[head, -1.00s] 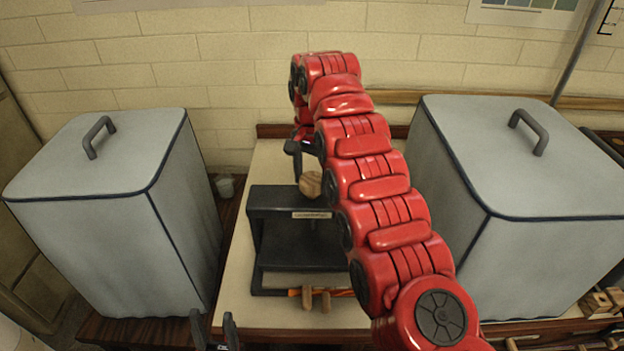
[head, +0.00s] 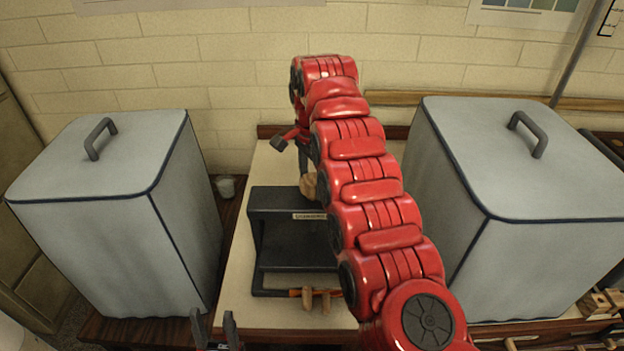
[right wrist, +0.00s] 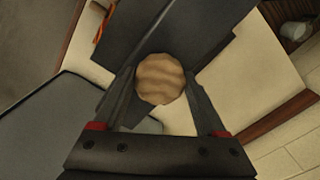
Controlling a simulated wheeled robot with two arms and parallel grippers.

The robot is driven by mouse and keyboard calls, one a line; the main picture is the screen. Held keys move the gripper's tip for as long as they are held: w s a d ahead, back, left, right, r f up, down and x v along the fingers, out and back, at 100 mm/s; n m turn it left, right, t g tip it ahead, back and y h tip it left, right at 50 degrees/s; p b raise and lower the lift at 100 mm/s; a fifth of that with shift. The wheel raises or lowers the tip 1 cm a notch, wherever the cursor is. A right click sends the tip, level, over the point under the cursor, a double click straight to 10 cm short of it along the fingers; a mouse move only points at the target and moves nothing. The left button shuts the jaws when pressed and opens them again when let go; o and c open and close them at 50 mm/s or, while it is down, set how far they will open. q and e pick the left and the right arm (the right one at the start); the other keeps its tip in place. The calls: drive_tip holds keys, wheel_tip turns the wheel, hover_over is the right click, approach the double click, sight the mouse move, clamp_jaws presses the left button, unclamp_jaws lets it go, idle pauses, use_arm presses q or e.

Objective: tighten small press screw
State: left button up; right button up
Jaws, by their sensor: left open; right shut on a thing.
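The small press is a dark grey frame (head: 275,199) with a pale label on its front edge, standing on a cream board in the middle of the head view. Its screw has a round, ridged wooden knob (head: 308,186) on top, partly covered by my red right arm. In the right wrist view the knob (right wrist: 160,79) sits between the two fingers of my right gripper (right wrist: 160,88), which is shut on it from above. My left gripper (head: 214,328) is open and empty at the bottom edge of the head view, apart from the press.
Large grey covered boxes stand left (head: 100,195) and right (head: 520,200) of the board (head: 240,290). Orange-and-wood tools (head: 318,298) lie before the press. A small grey cup (head: 226,187) stands behind left. Wooden blocks (head: 598,303) lie at far right.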

sight(313, 179)
drive_tip(key=o, duration=1.3)
wheel_tip(313, 179, up, 18)
drive_tip(key=p, duration=1.6)
drive_tip(key=shift+f, duration=0.25)
